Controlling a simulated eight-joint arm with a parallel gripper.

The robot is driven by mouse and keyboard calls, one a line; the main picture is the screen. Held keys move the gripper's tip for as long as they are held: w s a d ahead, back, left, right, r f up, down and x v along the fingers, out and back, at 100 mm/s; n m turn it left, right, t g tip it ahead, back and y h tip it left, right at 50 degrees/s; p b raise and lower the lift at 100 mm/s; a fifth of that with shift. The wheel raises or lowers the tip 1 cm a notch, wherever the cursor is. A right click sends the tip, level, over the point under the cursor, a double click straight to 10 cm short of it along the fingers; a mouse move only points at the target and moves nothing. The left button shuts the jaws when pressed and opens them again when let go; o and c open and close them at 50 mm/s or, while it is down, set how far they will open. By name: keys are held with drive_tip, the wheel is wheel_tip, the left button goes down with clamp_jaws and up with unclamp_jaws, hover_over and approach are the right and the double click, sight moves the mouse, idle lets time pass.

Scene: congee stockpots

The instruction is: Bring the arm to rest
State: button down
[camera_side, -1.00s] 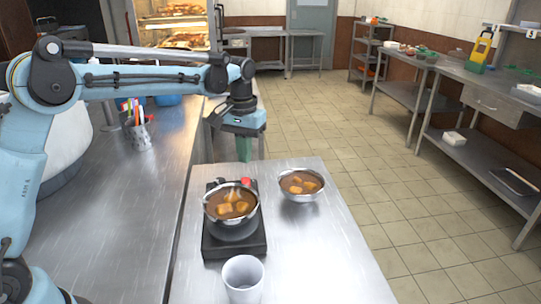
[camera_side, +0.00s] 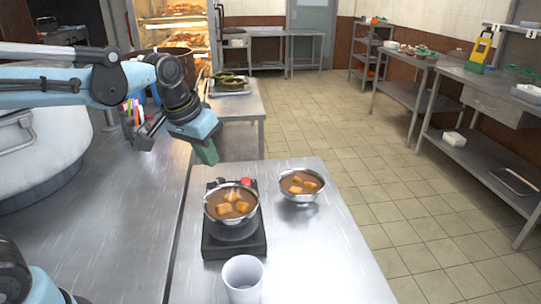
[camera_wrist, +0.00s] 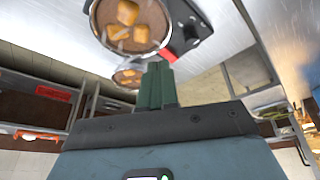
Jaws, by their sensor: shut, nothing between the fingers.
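My gripper (camera_side: 207,155) is tilted down and to the right above the left counter's edge, behind the burner. Its green fingers are together with nothing between them, and they also show in the wrist view (camera_wrist: 157,85). It is apart from the bowls. A metal bowl with brown soup and orange chunks (camera_side: 231,205) sits on the black burner (camera_side: 234,243). A second similar bowl (camera_side: 301,186) stands on the counter to its right. In the wrist view, the first bowl (camera_wrist: 128,30) is at the top and the second (camera_wrist: 127,78) is below it.
A white cup (camera_side: 243,279) stands at the front of the steel counter (camera_side: 320,250). A large pot (camera_side: 38,150) is at the left, with a holder of coloured utensils (camera_side: 133,110) behind. Steel tables (camera_side: 480,90) line the right wall. The tiled floor between is clear.

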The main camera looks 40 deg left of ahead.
drive_tip(key=s+f+m+t, duration=0.1)
drive_tip(key=s+f+t, duration=0.2)
drive_tip(key=s, duration=0.5)
drive_tip(key=shift+s+d+f, duration=0.15)
drive_tip(key=shift+s+f, duration=0.05)
drive_tip(key=shift+f, duration=0.25)
idle(0.3)
